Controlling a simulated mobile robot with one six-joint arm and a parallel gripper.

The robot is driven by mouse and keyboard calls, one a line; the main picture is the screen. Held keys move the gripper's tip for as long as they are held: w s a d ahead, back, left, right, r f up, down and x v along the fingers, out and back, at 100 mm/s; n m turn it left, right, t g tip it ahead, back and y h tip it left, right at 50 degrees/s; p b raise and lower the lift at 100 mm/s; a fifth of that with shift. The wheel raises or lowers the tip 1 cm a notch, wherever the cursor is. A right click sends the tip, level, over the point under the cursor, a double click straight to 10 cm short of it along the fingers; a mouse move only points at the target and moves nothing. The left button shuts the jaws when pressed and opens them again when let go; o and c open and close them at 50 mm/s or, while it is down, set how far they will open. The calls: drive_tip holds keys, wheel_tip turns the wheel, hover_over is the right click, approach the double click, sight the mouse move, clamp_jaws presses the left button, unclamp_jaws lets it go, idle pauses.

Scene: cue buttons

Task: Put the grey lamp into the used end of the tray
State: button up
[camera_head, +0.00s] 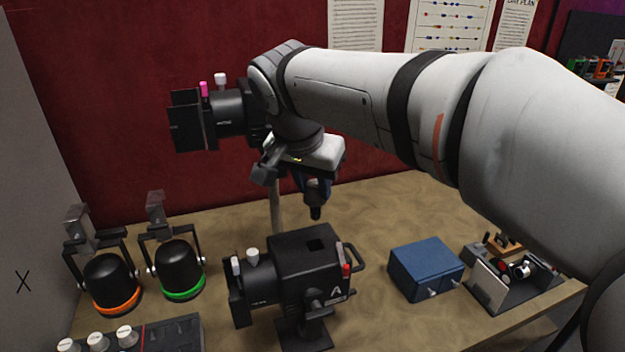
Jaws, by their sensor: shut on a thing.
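I cannot tell which end is the used one.
A blue box (425,268) with metal catches stands between the stage light and the tray. Two black lamps with an orange rim (112,283) and a green rim (178,268) stand at the left. A control panel (172,334) is at front left. Another stage light (228,112) is on a pole behind.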

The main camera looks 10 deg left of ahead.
drive_tip(key=shift+r+p, duration=2.3)
drive_tip(key=shift+r, duration=1.05)
